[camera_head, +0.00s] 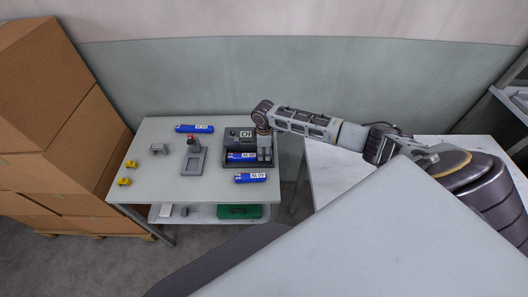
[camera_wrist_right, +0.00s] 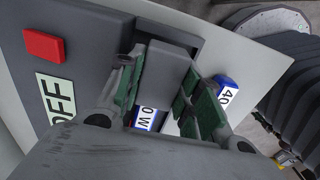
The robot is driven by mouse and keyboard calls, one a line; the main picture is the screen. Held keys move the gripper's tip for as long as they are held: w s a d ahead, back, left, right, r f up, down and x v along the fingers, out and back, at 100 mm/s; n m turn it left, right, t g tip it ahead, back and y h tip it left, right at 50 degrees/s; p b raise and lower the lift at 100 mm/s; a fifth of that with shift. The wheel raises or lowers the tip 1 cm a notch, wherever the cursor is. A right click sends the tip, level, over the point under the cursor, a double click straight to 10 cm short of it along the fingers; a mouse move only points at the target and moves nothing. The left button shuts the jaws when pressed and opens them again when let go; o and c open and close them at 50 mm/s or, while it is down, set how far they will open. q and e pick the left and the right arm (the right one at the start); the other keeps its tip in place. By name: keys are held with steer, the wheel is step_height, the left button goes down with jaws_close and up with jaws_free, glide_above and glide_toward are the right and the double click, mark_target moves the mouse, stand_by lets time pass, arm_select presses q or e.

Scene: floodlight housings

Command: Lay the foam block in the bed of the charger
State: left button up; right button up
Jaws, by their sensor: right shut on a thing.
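The charger (camera_head: 232,134) is a dark grey unit on the left table, with an OFF label and a red button that show in the wrist view (camera_wrist_right: 90,30). A blue labelled pack (camera_head: 239,157) lies at its front part. My right gripper (camera_head: 265,158) points down over the charger's right end. In the wrist view its green-padded fingers are shut on a plain grey block (camera_wrist_right: 164,76), which I take for the foam block. The block is over or at the charger's dark edge; whether it touches the bed is not clear. My left gripper is not in view.
Loose blue packs lie behind (camera_head: 194,128) and in front of the charger (camera_head: 250,178). A grey stand with a red part (camera_head: 194,162), a small grey piece (camera_head: 159,148) and yellow pieces (camera_head: 125,181) sit to the left. Cardboard boxes (camera_head: 60,110) stand beside the table.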

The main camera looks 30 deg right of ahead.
steer(key=shift+f+b, duration=0.35)
steer(key=shift+f, duration=1.1)
stand_by(1.7)
steer(key=o, duration=0.8)
steer(key=shift+r, duration=0.1)
steer(key=shift+w+r, duration=0.1)
steer(key=shift+r, duration=0.05)
steer(key=shift+w+d+r, duration=0.1)
steer(key=shift+r, duration=0.35)
steer(key=r, duration=1)
steer(key=shift+s+a+r, duration=0.2)
steer(key=shift+s+r, duration=0.1)
steer(key=shift+f, duration=0.1)
